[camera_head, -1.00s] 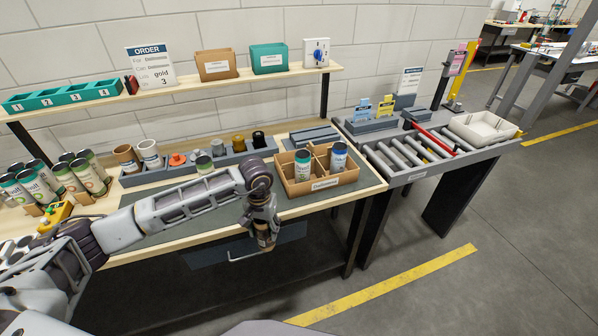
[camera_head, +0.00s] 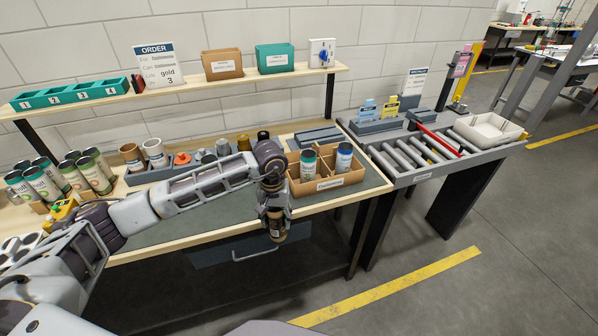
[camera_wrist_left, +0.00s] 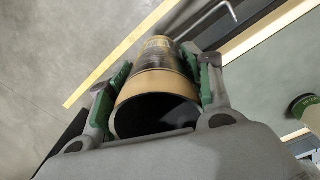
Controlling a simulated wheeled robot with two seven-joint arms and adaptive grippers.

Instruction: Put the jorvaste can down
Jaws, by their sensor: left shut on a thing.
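My left gripper (camera_head: 275,222) is shut on a gold-brown can (camera_head: 276,233), just in front of the workbench's front edge. In the left wrist view, the gripper's green pads (camera_wrist_left: 160,82) grip the can (camera_wrist_left: 157,85) from both sides; its near end is a dark round face with a gold rim. Its label is not readable, so I cannot confirm that it is the jorvaste can. My right gripper is not in view.
A green work mat (camera_head: 185,228) lies bare in front of my left forearm. Several cans (camera_head: 40,183) stand at the left. A grey rack (camera_head: 178,172) of parts stands behind the arm. A roller table (camera_head: 410,178) with a white tray (camera_head: 487,130) is at the right.

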